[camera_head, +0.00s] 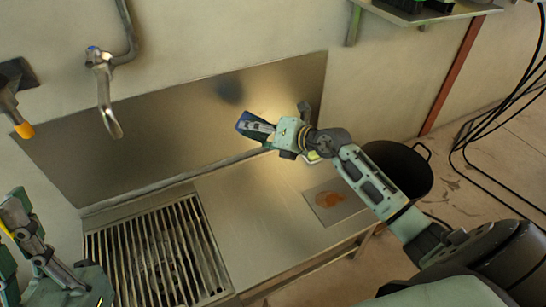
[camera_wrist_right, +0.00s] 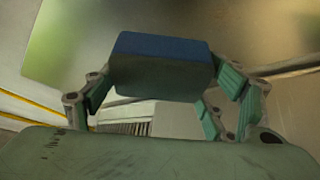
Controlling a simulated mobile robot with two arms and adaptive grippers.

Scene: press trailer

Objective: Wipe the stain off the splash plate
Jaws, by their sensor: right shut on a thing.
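My right gripper (camera_head: 258,128) is shut on a blue block (camera_head: 245,120), which looks like a sponge. The block (camera_wrist_right: 165,65) sits between both fingers in the wrist view. The gripper holds it in front of the metal splash plate (camera_head: 150,135) on the wall; I cannot tell whether they touch. A dark, blurred spot (camera_head: 230,90) shows on that plate; it may be a shadow or reflection. An orange-brown stain (camera_head: 328,199) lies on a small grey square plate (camera_head: 345,212) on the counter, clear of the block. My left gripper (camera_head: 22,222) is at the lower left, partly cut off.
The metal counter (camera_head: 255,215) has a slatted grate (camera_head: 160,255) at its left. A tap (camera_head: 105,85) hangs over the left side. A black bucket (camera_head: 400,168) stands right of the counter. A shelf (camera_head: 435,12) and dark cables (camera_head: 500,110) are at the right.

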